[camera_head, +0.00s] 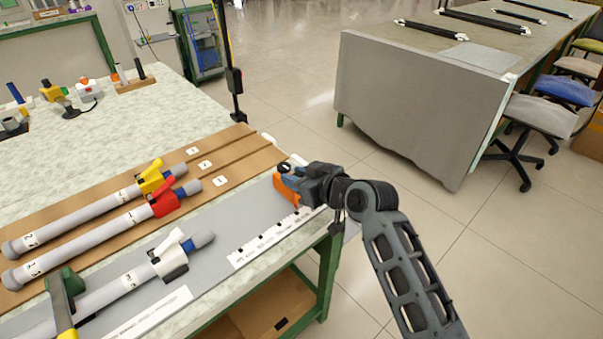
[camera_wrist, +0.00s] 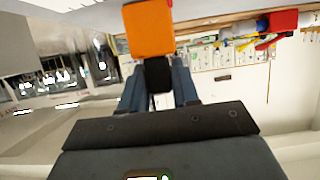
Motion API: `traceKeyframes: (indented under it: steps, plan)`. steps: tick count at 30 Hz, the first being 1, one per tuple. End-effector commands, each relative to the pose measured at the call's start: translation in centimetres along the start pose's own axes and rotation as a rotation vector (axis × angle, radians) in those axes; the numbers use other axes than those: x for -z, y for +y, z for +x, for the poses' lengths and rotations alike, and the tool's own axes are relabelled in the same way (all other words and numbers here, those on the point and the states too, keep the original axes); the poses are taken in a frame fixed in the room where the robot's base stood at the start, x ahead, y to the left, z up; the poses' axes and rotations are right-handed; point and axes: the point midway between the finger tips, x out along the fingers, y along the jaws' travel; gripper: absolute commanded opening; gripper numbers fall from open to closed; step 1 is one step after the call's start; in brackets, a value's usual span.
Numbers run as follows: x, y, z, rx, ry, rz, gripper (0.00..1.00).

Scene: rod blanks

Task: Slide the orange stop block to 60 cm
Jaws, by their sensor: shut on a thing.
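The orange stop block (camera_head: 286,190) is at the right end of the white scale strip (camera_head: 270,237) on the grey board (camera_head: 232,221). My gripper (camera_head: 293,176) is at the block and shut on it. In the wrist view the orange block (camera_wrist: 150,28) is at the top centre, with a dark part below it between my gripper's fingers (camera_wrist: 158,80). The scale's numbers are too small to read, and my gripper hides part of its right end. A grey rod with a white clamp (camera_head: 170,259) lies on the board, left of the scale.
Two grey rods with a yellow clamp (camera_head: 151,178) and a red clamp (camera_head: 163,203) lie in a brown grooved rack (camera_head: 230,150) behind the board. A green and yellow fixture (camera_head: 62,302) is at the lower left. The bench's right edge is close to my gripper, with open floor beyond.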

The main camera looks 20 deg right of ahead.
Motion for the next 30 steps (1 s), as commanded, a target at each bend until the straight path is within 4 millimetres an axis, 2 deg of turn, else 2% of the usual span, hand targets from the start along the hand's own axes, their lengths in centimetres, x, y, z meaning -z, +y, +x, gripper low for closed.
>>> traceKeyframes:
  steps: [2,9,10,16,25,30]
  plan:
    - [0.0,-1.0,0.0,0.003,-0.002,-0.001,0.00]
    - [0.0,-0.9,0.0,0.001,-0.001,0.000,0.00]
    - [0.0,-0.9,0.0,0.001,-0.001,0.000,0.32]
    - [0.0,-0.9,0.0,0.001,-0.001,0.000,0.51]
    - [0.0,-0.9,-0.4,0.001,0.000,0.000,0.51]
    - [-0.1,-0.9,-2.6,-0.001,0.000,0.001,0.51]
